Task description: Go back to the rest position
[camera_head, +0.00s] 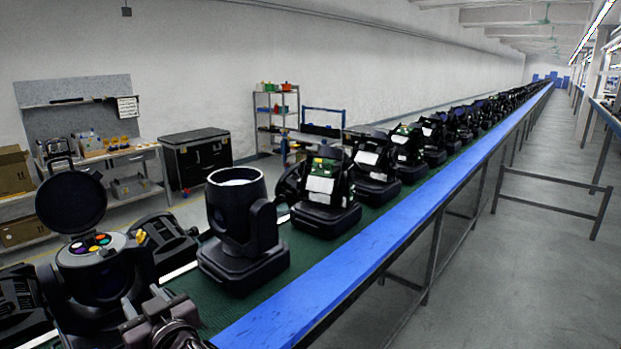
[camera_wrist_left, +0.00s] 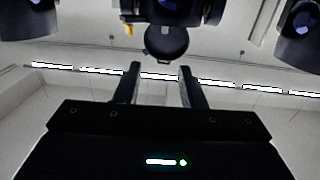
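My left gripper (camera_head: 143,300) is at the bottom left of the head view, in front of a black par can (camera_head: 95,270) whose round lid (camera_head: 70,203) stands open above coloured discs. In the left wrist view its two fingers (camera_wrist_left: 160,70) are apart with nothing between them. A dark round lid (camera_wrist_left: 166,43) shows beyond them there. A second black par can (camera_head: 238,235) with a pale open top stands upright to the right, apart from the gripper. My right gripper is not in view.
The cans stand on a green conveyor (camera_head: 225,312) with a blue edge (camera_head: 340,285). A line of several more units runs into the distance. A workbench (camera_head: 110,155), a black case (camera_head: 197,155) and a shelf (camera_head: 277,115) stand along the wall.

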